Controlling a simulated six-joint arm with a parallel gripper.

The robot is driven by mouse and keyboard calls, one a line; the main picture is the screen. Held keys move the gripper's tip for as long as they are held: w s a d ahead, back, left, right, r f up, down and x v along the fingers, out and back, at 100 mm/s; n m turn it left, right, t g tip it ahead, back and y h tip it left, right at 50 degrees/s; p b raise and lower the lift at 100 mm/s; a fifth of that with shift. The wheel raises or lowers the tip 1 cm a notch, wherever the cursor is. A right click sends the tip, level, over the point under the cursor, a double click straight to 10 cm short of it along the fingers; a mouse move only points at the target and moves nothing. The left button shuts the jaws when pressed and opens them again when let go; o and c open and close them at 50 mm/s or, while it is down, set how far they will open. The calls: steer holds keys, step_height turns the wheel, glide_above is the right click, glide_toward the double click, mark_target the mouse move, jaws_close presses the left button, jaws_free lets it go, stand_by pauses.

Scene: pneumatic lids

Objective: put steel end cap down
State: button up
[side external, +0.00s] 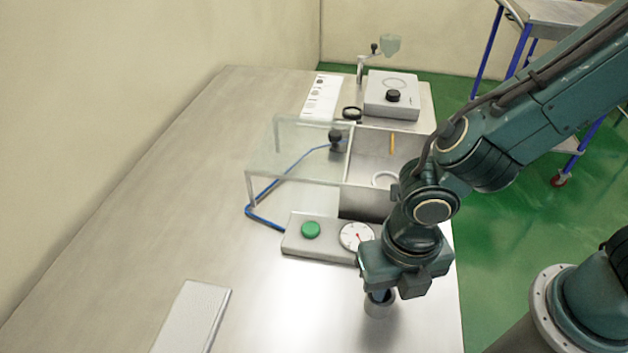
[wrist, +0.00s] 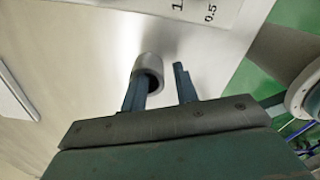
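The steel end cap (side external: 379,308) is a short grey cup on the bare bench, in front of the dial panel. It also shows in the wrist view (wrist: 150,64), with its dark opening toward the camera. My gripper (side external: 378,295) points down right at the cap. In the wrist view my gripper (wrist: 160,75) has its two fingers apart. The left finger overlaps the cap's opening; whether it is inside it or touching the wall I cannot tell. The right finger stands clear of the cap with a visible gap. The cap's underside is hidden.
Behind the cap is a panel with a green button (side external: 311,229) and a round dial (side external: 356,236). A clear-topped enclosure (side external: 300,150) and a grey device (side external: 392,94) stand farther back. A pale flat plate (side external: 193,315) lies front left. The bench (side external: 160,210) is clear at left.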

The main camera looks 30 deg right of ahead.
mark_target(391, 291)
steer(key=shift+r, duration=0.1)
step_height(391, 291, up, 12)
stand_by(0.8)
stand_by(0.5)
steer(key=s+d+r+m+t, duration=0.1)
steer(key=d+r+m+t, duration=0.1)
steer(key=d+m, duration=1)
steer(key=s+d+r+m+t, duration=0.1)
steer(key=d+r+m+t, duration=0.2)
steer(key=d+m, duration=0.9)
steer(key=shift+s+r+m+t, duration=0.35)
steer(key=shift+r+m, duration=0.8)
steer(key=shift+m, duration=2.55)
